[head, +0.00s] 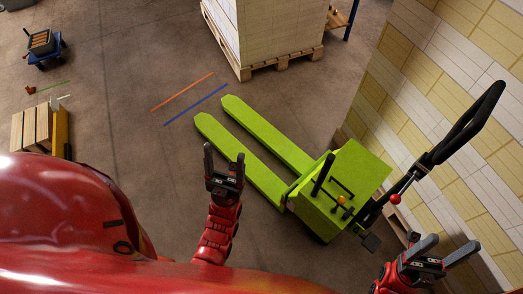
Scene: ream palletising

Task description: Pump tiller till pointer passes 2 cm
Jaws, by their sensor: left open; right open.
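The green pallet jack (345,176) stands on the floor in the middle, its forks (240,160) pointing to the upper left. Its black tiller (440,150) rises to the upper right and ends in a loop handle (472,118); a red knob (395,199) sits low on it. My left gripper (225,165) is open and empty, in front of the forks in the picture. My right gripper (443,246) is open and empty, below the tiller handle and apart from it. I cannot make out a pointer or scale reading.
A tall pale stack (270,30) on a wooden pallet (285,66) stands beyond the forks. A wall of white and yellow reams (455,65) lines the right, close behind the tiller.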

